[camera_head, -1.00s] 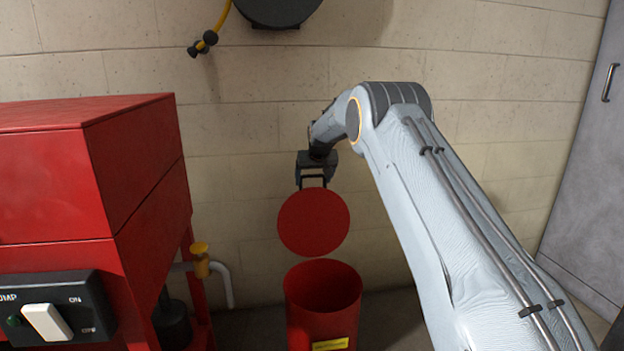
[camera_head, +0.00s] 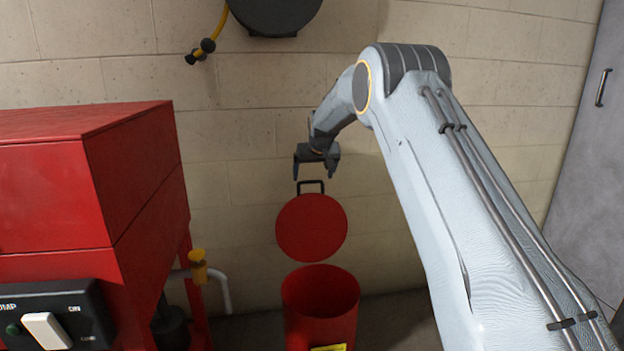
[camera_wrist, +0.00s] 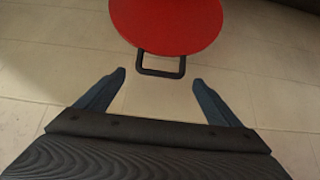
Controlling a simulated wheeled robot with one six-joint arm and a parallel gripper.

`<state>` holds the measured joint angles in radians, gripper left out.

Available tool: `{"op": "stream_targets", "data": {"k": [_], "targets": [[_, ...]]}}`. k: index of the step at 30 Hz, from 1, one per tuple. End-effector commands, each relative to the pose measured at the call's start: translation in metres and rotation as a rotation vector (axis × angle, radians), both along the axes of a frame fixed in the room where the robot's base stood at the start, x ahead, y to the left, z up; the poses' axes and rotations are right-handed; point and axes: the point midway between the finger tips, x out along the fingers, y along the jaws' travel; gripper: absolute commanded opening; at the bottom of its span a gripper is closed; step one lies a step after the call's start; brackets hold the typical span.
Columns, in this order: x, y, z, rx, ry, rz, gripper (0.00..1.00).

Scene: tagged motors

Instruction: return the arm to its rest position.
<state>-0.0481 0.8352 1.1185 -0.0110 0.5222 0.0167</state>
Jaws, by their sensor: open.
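My gripper (camera_head: 314,172) is open and empty, above the black handle (camera_head: 311,186) of a round red lid (camera_head: 312,228). The lid stands raised behind the open red bin (camera_head: 320,291). In the wrist view, my gripper's two fingers (camera_wrist: 158,84) are spread apart, with the handle (camera_wrist: 161,66) and the lid (camera_wrist: 166,22) just beyond their tips. The handle is clear of the fingers. My arm is bent, reaching forward from the lower right.
A red machine (camera_head: 90,185) with a pump switch panel (camera_head: 55,318) stands at the left. A yellow-topped valve (camera_head: 198,266) and pipe are beside it. A dark round reel (camera_head: 274,12) hangs on the wall (camera_head: 250,80). A grey door (camera_head: 590,170) is at the right.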

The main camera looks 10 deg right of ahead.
Motion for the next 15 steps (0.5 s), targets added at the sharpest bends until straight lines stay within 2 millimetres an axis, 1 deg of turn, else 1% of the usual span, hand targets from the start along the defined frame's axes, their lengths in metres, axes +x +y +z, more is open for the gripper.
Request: {"op": "stream_targets", "data": {"k": [1, 4, 15], "targets": [[-0.0035, -0.0001, 0.0053, 0.000, 0.000, 0.000, 0.87], [-0.0073, -0.0003, 0.0094, 0.000, 0.000, 0.000, 0.87], [-0.0096, 0.0002, 0.0113, 0.000, 0.001, 0.000, 0.87]]}}
